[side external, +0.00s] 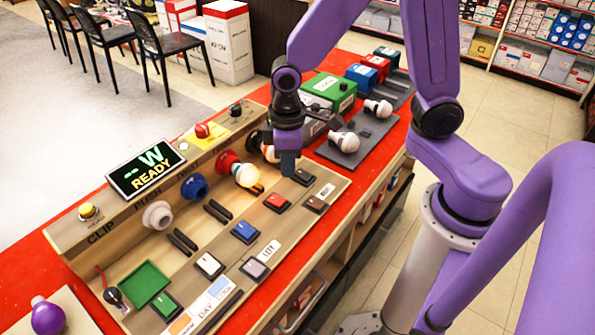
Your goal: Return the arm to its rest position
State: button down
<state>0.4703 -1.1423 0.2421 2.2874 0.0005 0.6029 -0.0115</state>
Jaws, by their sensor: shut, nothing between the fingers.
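My purple arm reaches in from the right over a wooden test panel (175,240). My gripper (287,168) points down over the panel's right part, close to a dark rocker switch (303,177). Its fingers are together with nothing held. I cannot tell whether the tips touch the switch or panel. A round bulb (247,176) with a warm glow sits in a red socket left of the gripper. Another pale bulb behind the gripper is partly hidden. A display (146,169) on the panel reads "-- W READY".
A grey rack with white bulbs (345,142) and green, red and blue boxes stand behind the gripper on the red counter (318,205). Blue (194,187) and white (157,215) sockets line the panel. A purple bulb (47,316) lies front left. Chairs and cartons stand beyond the counter.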

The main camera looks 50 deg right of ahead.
jog(key=s+d+r+n, duration=0.2)
jog(key=s+r, duration=0.2)
jog(key=s, duration=0.4)
jog(key=s+d+r+n, duration=0.2)
jog(key=s+d+r, duration=0.1)
jog(key=s, duration=0.6)
jog(key=shift+d+r+n, duration=0.35)
jog(key=shift+r+n, duration=0.05)
dwell(0.8)
